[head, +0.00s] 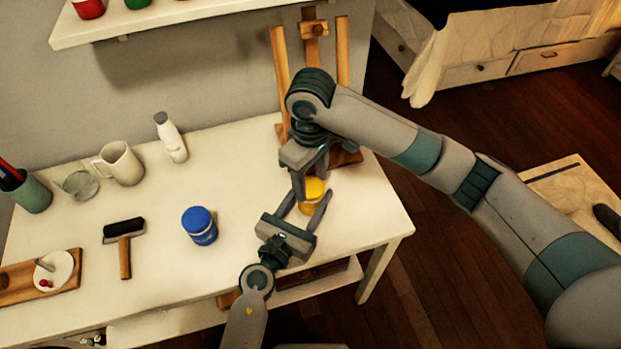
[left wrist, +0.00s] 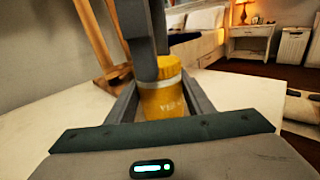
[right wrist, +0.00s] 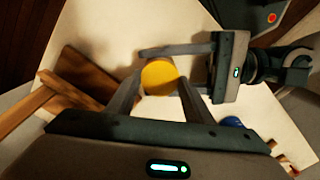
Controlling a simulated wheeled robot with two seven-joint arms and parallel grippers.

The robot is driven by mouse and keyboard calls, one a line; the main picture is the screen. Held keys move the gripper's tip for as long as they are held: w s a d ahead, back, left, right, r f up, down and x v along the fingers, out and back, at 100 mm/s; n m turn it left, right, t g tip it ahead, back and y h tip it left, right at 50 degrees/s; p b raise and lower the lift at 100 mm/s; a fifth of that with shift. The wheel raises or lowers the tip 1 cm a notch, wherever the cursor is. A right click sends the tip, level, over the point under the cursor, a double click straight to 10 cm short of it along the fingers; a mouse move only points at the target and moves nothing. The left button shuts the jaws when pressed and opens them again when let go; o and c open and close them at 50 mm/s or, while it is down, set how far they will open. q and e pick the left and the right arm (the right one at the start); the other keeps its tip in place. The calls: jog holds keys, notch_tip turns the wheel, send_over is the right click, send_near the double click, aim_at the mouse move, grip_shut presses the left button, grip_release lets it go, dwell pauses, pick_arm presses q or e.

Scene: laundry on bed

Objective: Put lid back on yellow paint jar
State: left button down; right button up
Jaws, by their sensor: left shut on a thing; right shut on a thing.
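The yellow paint jar (head: 309,208) stands upright near the right end of the white table. My left gripper (head: 308,198) comes in from the front and is shut around the jar's body, one finger on each side. The yellow lid (head: 315,185) is at the jar's top, and my right gripper (head: 311,181) reaches down from above, shut on it. In the left wrist view the lettered jar body (left wrist: 165,104) shows below a pale band, with the lid (left wrist: 169,70) just above, partly hidden by my right fingers. The right wrist view shows the lid's round top (right wrist: 159,76). I cannot tell whether it is fully seated.
A blue jar (head: 200,226) stands left of my left gripper. Farther left are a roller (head: 124,240), white mug (head: 120,163), white bottle (head: 171,138), glass (head: 80,184) and brush cup (head: 28,192). A wooden easel (head: 343,60) stands close behind the yellow jar. The table's right edge is near.

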jog(key=m, duration=1.1)
jog(key=o, duration=1)
jog(key=shift+r, duration=2.25)
jog(key=shift+c, duration=0.4)
